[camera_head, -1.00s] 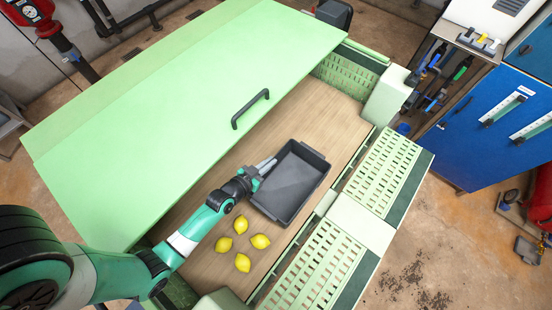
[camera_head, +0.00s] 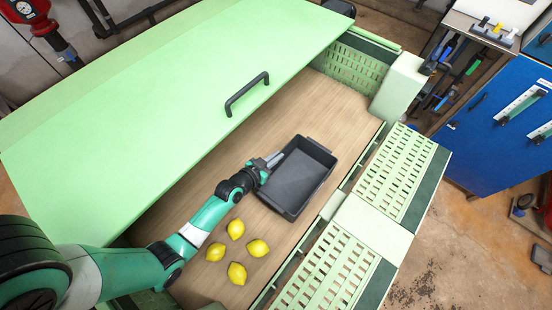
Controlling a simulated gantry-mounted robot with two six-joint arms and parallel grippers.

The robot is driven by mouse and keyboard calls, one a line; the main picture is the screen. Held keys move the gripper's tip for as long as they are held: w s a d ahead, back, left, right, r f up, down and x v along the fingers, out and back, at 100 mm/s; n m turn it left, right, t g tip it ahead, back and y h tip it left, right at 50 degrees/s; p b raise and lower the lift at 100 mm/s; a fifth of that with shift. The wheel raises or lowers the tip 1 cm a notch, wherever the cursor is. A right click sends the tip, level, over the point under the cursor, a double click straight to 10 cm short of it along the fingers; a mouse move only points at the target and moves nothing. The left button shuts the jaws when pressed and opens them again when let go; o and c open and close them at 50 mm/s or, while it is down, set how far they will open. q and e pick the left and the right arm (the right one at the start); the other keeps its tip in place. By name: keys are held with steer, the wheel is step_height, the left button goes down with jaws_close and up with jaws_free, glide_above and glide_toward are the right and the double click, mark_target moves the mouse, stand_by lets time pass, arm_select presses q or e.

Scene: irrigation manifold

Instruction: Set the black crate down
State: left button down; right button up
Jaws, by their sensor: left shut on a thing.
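The black crate (camera_head: 303,178) is an empty, shallow dark tray in the middle of the camera_head view, over the wooden surface (camera_head: 335,108). My left gripper (camera_head: 270,165) is shut on the crate's left-hand rim, with its arm reaching in from the lower left. The crate looks about level. I cannot tell whether its bottom touches the wood or hangs slightly above it. My right gripper is not in view.
Several yellow lemons (camera_head: 236,228) lie on the wood below and left of the crate. A green lid with a black handle (camera_head: 246,94) stands above left. Slatted green panels (camera_head: 392,175) border the right side. Bare wood lies above the crate.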

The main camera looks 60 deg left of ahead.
arm_select(q)
steer(key=shift+f, duration=0.15)
steer(key=c, duration=1)
jaws_free()
steer(key=shift+r, duration=0.3)
steer(key=shift+p+v, duration=0.35)
steer(key=shift+v, duration=1.6)
steer(key=shift+f, duration=0.1)
